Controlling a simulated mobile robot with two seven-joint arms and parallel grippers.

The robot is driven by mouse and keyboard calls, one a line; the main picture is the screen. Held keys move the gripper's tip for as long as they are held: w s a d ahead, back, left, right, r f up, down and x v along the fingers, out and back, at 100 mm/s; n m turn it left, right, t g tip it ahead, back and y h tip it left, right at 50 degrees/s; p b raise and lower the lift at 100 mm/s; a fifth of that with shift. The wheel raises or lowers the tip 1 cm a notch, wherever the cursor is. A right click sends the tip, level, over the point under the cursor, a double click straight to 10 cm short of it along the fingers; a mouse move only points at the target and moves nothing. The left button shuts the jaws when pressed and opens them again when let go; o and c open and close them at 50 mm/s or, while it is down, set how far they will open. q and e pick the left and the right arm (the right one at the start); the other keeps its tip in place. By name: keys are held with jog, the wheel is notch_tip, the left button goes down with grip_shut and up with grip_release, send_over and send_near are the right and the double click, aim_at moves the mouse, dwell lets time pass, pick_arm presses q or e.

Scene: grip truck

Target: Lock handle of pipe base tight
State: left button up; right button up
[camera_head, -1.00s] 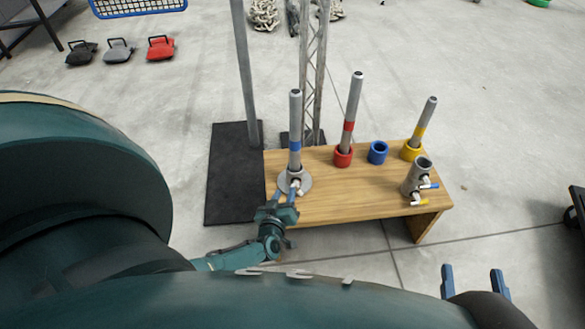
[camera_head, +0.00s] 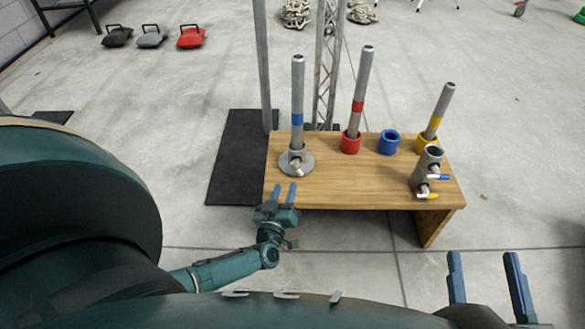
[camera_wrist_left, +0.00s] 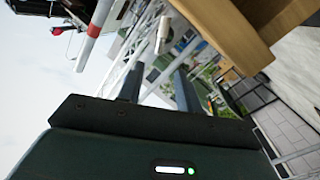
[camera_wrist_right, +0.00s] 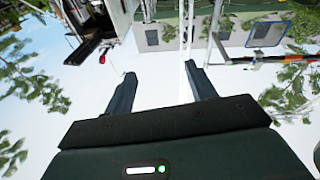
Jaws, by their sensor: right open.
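The round grey pipe base (camera_head: 296,162) stands at the left end of the wooden table (camera_head: 340,190). A grey pipe with a blue band (camera_head: 298,95) stands upright in it. The pale handle (camera_head: 297,168) sticks out at the base's front; I cannot tell whether it is tight. My left gripper (camera_head: 284,190) is open and empty at the table's front edge, a little in front of the base and apart from the handle. Its two spread fingers also show in the left wrist view (camera_wrist_left: 157,85). My right gripper (camera_head: 484,262) is open and empty, low at the right, away from the table.
On the table stand a red-banded pipe (camera_head: 360,90) in a red ring, an empty blue ring (camera_head: 389,142), a yellow-banded pipe (camera_head: 438,110) and a short grey fitting (camera_head: 425,172) with blue and yellow handles. A metal post (camera_head: 263,70) and truss (camera_head: 326,60) rise behind.

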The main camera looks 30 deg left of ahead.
aim_at(293, 166)
pick_arm(q)
jog(key=b+x, duration=0.1)
jog(key=x, duration=0.2)
jog(key=b+x, duration=0.2)
jog(key=x, duration=0.1)
jog(key=shift+f, duration=0.25)
jog(key=b+x, duration=0.2)
jog(key=x, duration=0.1)
jog(key=shift+w+a, duration=0.15)
jog(key=shift+w, duration=0.15)
jog(key=shift+w+a+r, duration=0.15)
jog(key=shift+w+r, duration=0.1)
jog(key=shift+w, duration=0.2)
pick_arm(e)
jog(key=shift+w+d+r+n+t+y, duration=0.1)
jog(key=shift+w+r+n+t+y, duration=0.2)
jog(key=shift+r+n+y, duration=0.35)
jog(key=shift+w+a+r+n+t+y, duration=0.1)
jog(key=shift+r+n+t+y, duration=0.25)
jog(key=shift+r+n+y, duration=0.35)
jog(key=shift+w+d+r+n+t+y, duration=0.15)
jog(key=shift+r+n+t+y, duration=0.3)
jog(key=shift+r, duration=0.45)
pick_arm(q)
jog(key=shift+c, duration=0.4)
